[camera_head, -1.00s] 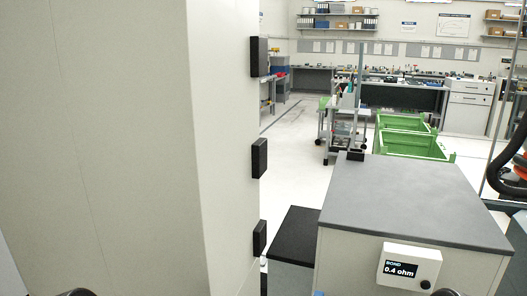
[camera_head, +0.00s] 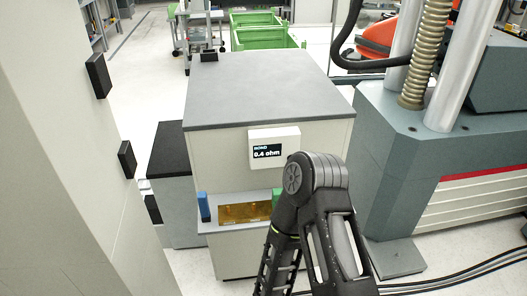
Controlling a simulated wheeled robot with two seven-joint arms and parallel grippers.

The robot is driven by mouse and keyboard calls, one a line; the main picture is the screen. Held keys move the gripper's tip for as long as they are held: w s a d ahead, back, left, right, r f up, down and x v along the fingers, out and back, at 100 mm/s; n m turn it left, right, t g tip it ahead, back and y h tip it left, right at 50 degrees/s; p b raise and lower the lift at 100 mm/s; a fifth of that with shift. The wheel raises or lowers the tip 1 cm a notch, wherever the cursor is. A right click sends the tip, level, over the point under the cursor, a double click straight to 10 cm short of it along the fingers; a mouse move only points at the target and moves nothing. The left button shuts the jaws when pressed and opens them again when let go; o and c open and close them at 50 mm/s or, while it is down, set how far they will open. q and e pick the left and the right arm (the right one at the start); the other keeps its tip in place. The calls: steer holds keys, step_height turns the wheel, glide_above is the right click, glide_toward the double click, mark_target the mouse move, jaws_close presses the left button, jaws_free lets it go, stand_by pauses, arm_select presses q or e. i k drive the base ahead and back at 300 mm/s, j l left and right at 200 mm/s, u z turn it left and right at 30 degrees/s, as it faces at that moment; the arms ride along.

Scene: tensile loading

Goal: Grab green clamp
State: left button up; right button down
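The green clamp (camera_head: 277,196) stands at the right end of a light shelf on the front of a grey-topped cabinet. My black arm covers part of it. A blue clamp (camera_head: 204,207) stands at the left end of the shelf. A copper-coloured plate (camera_head: 245,214) lies between the two clamps. One of my arms rises from the bottom, right of centre, with its bent joint in front of the cabinet. I see no gripper fingertips of either arm.
The cabinet (camera_head: 262,90) carries a meter (camera_head: 274,148) reading 0.4 ohm. A tall pale panel (camera_head: 60,150) fills the left. A large grey machine (camera_head: 385,140) with columns stands right. Black cables cross the floor at lower right. Green crates (camera_head: 265,38) stand behind.

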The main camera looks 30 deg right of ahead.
mark_target(276, 193)
steer(key=z, duration=1.1)
steer(key=l, duration=0.5)
steer(key=i+z, duration=0.05)
